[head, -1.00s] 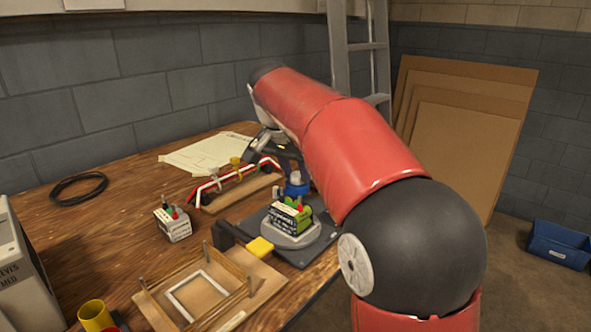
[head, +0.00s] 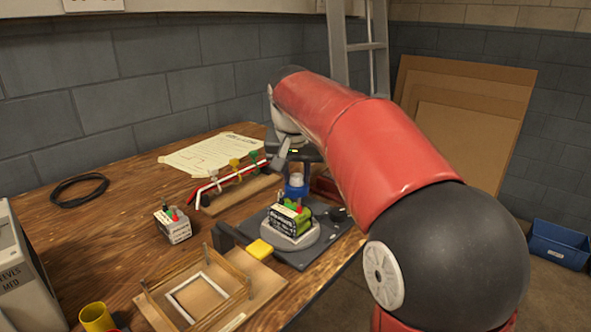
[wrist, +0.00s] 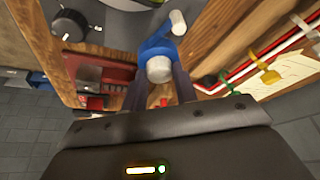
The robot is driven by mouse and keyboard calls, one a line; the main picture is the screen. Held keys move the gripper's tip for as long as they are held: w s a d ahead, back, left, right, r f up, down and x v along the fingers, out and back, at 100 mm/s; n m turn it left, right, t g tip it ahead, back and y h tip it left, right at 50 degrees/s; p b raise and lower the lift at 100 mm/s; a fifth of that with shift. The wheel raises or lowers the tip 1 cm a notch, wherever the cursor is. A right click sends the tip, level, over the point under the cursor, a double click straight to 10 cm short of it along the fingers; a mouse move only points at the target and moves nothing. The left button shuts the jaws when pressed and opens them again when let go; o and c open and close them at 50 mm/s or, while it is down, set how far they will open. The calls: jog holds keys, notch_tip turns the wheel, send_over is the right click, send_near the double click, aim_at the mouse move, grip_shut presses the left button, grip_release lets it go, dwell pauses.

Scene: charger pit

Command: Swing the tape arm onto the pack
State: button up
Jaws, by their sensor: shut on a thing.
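The pack (head: 289,217), black and green with a label, sits on a round grey seat on a dark base plate (head: 318,250). The blue tape arm (head: 296,190) with a pale cylindrical end stands upright just behind the pack, apart from it. In the wrist view, the blue part of the tape arm (wrist: 157,50) and its pale end lie between the fingers of my gripper (wrist: 161,88). My gripper is shut on it. In the head view my gripper is partly hidden by my forearm.
A black knob (wrist: 69,25) is on the base plate. A yellow-ended lever (head: 260,249) stands left of the pack. A cable stand (head: 240,190) with coloured clips is behind left. A small white pack (head: 173,225) and a wooden frame (head: 205,290) lie left and in front.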

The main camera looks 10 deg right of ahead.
jog(key=n, duration=0.1)
jog(key=n+y+p, duration=0.1)
jog(key=n, duration=0.1)
jog(key=shift+d+r+n, duration=0.1)
jog(key=shift+d+n, duration=0.05)
jog(key=shift+n, duration=0.15)
jog(key=shift+n+y+p, duration=0.45)
jog(key=shift+n+y, duration=0.45)
jog(key=shift+n, duration=0.8)
jog(key=shift+d, duration=0.1)
jog(key=o, duration=1)
jog(key=shift+c, duration=0.2)
jog(key=a+v, duration=0.1)
jog(key=v, duration=0.6)
jog(key=shift+d+r, duration=0.3)
jog(key=shift+d, duration=0.25)
jog(key=shift+s, duration=0.2)
